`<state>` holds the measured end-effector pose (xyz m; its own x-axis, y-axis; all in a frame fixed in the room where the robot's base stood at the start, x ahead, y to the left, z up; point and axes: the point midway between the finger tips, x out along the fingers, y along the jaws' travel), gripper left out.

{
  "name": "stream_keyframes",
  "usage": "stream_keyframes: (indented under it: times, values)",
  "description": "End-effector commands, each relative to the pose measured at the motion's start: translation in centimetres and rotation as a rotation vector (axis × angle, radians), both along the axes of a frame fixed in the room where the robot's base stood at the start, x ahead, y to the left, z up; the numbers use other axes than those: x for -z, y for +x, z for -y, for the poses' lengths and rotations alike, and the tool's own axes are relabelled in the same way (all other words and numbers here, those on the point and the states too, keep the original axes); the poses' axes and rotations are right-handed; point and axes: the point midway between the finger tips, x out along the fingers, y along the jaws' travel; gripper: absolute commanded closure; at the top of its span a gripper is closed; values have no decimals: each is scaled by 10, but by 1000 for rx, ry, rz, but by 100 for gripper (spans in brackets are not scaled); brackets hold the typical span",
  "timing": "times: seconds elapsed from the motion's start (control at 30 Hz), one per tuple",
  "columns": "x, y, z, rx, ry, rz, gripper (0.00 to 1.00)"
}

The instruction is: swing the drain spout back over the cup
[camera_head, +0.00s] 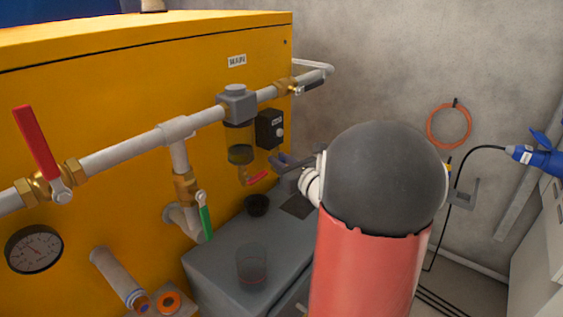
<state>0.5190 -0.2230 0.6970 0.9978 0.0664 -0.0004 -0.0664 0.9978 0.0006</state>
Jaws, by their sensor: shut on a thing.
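The drain spout (243,175) hangs under the clear filter bowl (240,150) on the pipe, with a small red handle (258,178) pointing right. My gripper (273,168) reaches in from the right and is shut at this red handle; my arm hides part of the grip. A clear cup (252,268) with a reddish line low on it stands on the grey cabinet, nearer to me than the spout. A small dark round vessel (257,205) stands at the cabinet's back, roughly below the spout.
The grey cabinet top (215,265) has bare room around the clear cup. A green lever (206,221) hangs left of it, and a red lever (35,142) stands far left. A black box (270,128) is just above my gripper. The white pipe (125,155) crosses the yellow tank.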

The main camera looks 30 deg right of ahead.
Motion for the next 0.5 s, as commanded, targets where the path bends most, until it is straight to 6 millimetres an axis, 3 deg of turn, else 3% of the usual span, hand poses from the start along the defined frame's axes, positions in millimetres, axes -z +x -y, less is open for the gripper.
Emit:
stream_keyframes:
  times: [0.03,0.07,0.2,0.5]
  values:
    - [-1,0,0,-1,-1,1,100]
    - [-1,0,0,-1,-1,1,77]
    - [-1,0,0,-1,-1,1,61]
    - [-1,-3,0,0,-1,1,61]
